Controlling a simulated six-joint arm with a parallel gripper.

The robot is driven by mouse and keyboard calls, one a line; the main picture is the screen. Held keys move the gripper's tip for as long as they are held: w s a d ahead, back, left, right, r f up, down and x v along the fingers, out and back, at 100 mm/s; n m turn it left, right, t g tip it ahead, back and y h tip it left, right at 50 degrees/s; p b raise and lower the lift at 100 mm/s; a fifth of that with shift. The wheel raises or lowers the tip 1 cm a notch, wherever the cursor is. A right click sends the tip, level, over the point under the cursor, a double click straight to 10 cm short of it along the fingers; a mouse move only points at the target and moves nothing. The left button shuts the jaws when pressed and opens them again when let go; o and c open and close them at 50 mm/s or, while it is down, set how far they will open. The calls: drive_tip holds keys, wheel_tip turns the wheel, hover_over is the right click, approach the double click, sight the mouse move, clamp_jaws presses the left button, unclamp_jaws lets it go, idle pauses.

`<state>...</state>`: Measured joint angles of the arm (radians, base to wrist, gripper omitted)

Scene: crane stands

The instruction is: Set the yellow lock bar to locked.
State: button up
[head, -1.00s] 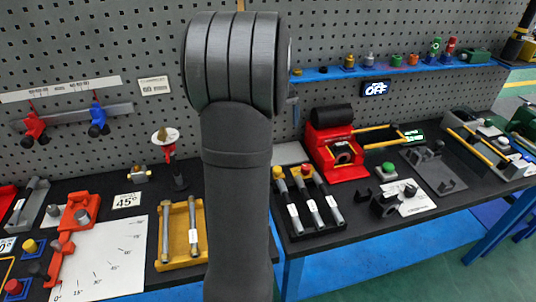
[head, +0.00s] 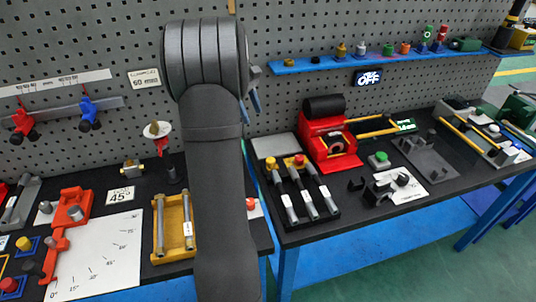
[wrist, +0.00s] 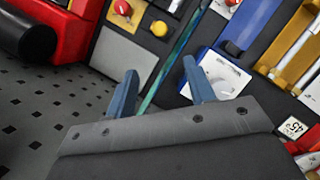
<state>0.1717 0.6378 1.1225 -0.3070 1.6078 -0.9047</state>
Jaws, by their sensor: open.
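I cannot tell for sure which part is the yellow lock bar. One long yellow bar (head: 372,134) runs right from the red machine (head: 328,140) to a lit green label. Another yellow bar (head: 468,138) lies slanted on the grey fixture at the far right. Neither can be made out in the wrist view. My gripper (head: 251,110) shows its blue fingers beside my arm, in front of the pegboard and left of both bars. In the wrist view my gripper (wrist: 160,70) is open, with nothing between its fingers.
A tool tray (head: 302,200) with several rods stands before the red machine. A yellow tray (head: 158,222) lies on the left table. A gap (wrist: 175,57) separates the tables. A blue shelf (head: 385,58) with small parts crosses the pegboard.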

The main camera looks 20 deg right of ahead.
sight(270, 158)
drive_tip(key=x, duration=1.7)
drive_tip(key=shift+f, duration=0.2)
drive_tip(key=shift+c, duration=0.2)
